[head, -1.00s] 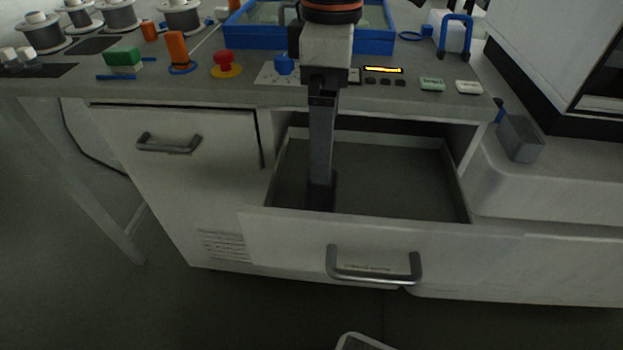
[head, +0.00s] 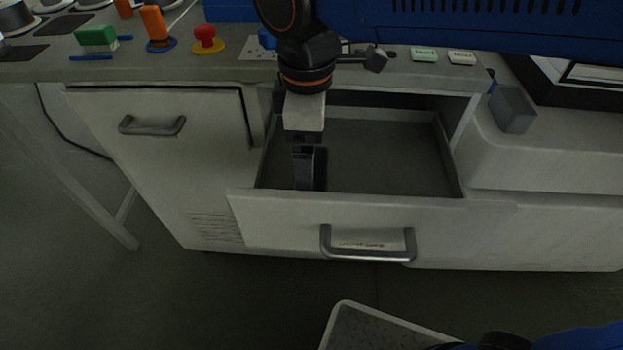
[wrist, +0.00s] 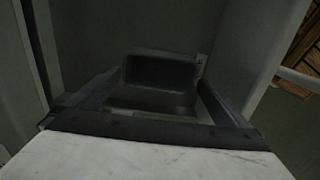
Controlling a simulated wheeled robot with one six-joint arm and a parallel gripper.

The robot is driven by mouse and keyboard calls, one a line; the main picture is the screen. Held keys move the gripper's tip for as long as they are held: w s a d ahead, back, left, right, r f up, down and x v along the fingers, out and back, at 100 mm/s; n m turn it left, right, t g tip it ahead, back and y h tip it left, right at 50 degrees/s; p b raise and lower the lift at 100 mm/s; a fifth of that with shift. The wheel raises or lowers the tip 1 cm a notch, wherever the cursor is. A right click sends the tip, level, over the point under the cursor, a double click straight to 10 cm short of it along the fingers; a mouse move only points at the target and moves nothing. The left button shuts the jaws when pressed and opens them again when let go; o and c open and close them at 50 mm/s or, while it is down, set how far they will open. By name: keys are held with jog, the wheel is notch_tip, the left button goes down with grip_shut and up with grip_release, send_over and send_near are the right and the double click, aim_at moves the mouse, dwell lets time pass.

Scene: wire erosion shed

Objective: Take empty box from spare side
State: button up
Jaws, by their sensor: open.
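The empty box is a small dark grey open-topped box (wrist: 160,70), ahead between my fingertips in the wrist view. In the head view it is hard to separate from my dark fingers at the left end of the open drawer (head: 400,165). My gripper (head: 307,170) points down into that drawer. It is open, with one finger to each side of the box in the wrist view (wrist: 158,84). I cannot tell whether either finger touches it. My gripper and wrist hide part of the drawer's left side.
The drawer's middle and right are bare. Its front has a grey handle (head: 367,250). A closed cabinet door (head: 160,165) is to the left. The worktop above carries a red button (head: 205,36), an orange piece (head: 154,22) and a green block (head: 96,37). A grey box (head: 513,108) stands at right.

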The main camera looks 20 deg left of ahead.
jog(key=shift+w+f, duration=0.1)
jog(key=shift+f, duration=2.6)
jog(key=c, duration=0.8)
